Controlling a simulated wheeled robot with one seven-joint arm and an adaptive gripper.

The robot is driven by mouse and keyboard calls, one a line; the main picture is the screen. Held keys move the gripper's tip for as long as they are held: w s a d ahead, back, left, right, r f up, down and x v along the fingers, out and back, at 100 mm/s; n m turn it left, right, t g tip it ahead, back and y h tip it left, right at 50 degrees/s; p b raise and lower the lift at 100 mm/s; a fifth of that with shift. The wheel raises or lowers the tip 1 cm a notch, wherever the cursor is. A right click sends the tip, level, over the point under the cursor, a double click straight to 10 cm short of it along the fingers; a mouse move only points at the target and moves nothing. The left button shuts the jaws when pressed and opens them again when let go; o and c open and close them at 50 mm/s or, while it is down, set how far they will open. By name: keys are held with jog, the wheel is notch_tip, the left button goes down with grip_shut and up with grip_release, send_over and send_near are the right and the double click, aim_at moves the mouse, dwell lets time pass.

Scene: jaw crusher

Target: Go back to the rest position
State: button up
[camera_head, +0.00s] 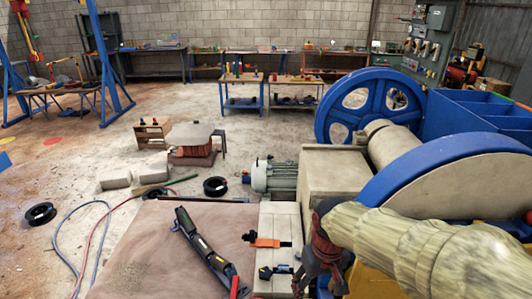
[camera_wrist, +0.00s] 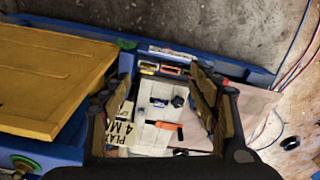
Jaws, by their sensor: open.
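My gripper (camera_head: 322,270) shows at the lower right in the head view, at the end of my beige-sleeved arm. It is beside a pale bench top (camera_head: 283,215) and points downward. In the wrist view my gripper (camera_wrist: 160,76) has its two fingers spread wide, with nothing held between them. The pale bench top (camera_wrist: 158,108) shows below, in the gap between the fingers. An orange-handled tool (camera_head: 267,241) and a small dark blue tool (camera_head: 275,272) lie on that surface, apart from the fingers. The orange-handled tool also shows in the wrist view (camera_wrist: 168,126).
The blue-rimmed crusher flywheel (camera_head: 430,180) stands close to my arm on the right. A long black tool (camera_head: 205,250) lies on the brown sheet (camera_head: 150,235) at left. A yellow panel (camera_wrist: 45,75) is left of my gripper. Open floor (camera_head: 180,105) lies farther back.

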jog(key=s+d+r+m+t, duration=0.2)
jog(key=s+d+r+t, duration=0.2)
jog(key=s+r, duration=0.6)
jog(key=shift+s+d+r+m+t, duration=0.35)
jog(key=shift+s+d, duration=0.5)
jog(key=shift+d, duration=0.4)
